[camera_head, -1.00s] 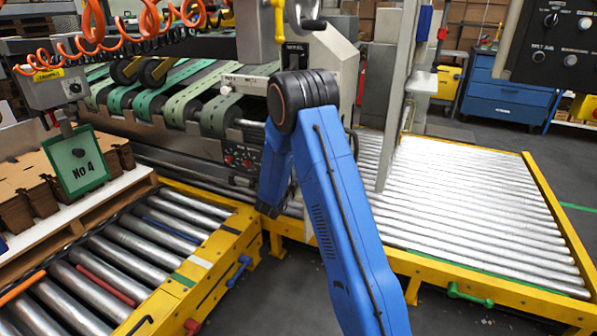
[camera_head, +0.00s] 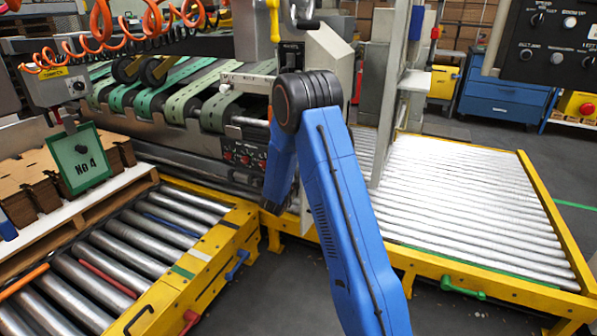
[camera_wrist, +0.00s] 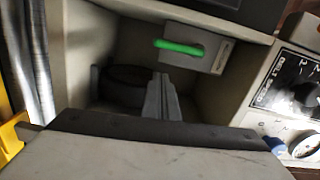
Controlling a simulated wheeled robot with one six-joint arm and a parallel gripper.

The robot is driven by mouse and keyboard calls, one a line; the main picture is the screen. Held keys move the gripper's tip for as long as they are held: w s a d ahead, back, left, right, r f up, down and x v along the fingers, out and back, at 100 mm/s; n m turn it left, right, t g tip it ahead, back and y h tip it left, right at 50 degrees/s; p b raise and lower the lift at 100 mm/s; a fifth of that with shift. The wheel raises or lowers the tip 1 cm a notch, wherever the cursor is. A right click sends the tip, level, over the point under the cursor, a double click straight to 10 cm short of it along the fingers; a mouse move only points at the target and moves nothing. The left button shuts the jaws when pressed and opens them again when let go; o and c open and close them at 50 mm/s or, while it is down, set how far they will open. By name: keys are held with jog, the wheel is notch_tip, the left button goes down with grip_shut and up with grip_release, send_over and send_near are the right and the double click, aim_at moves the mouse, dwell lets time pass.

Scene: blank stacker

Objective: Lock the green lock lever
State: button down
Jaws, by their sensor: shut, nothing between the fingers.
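The green lock lever (camera_wrist: 178,47) shows in the wrist view as a short bright green bar, lying nearly level on a pale grey block (camera_wrist: 208,62) inside a machine recess. My gripper (camera_wrist: 162,80) shows in the wrist view as narrow grey fingers, shut and empty. In the picture it is below the lever and a little left of it, with a visible gap between them. In the head view my blue arm hides the gripper, and I cannot make out this lever there.
A dark round part (camera_wrist: 125,82) sits in the recess left of my fingers. A control panel with a dial (camera_wrist: 305,98) is at right. In the head view, roller conveyors (camera_head: 470,200) with yellow frames flank my arm. Another green handle (camera_head: 463,288) is on the right frame's front.

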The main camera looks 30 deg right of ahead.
jog(key=v, duration=2)
jog(key=shift+s+d, duration=0.15)
jog(key=shift+s, duration=0.1)
jog(key=a+r+n+t+y, duration=0.1)
jog(key=a+r+n+y, duration=0.5)
jog(key=r+n+y, duration=0.25)
jog(key=s+a+r+n+g+y, duration=0.1)
jog(key=s+a+r+n+y, duration=0.5)
jog(key=s, duration=0.4)
jog(key=s+d+n+g, duration=0.2)
jog(key=s+n, duration=0.4)
jog(key=s, duration=1)
jog(key=s+d+n+g, duration=0.3)
jog(key=s+n+g, duration=0.2)
jog(key=s, duration=1.1)
jog(key=shift+s+d+r+n+h, duration=0.15)
jog(key=shift+s+r+n+h, duration=0.25)
jog(key=shift+n, duration=0.25)
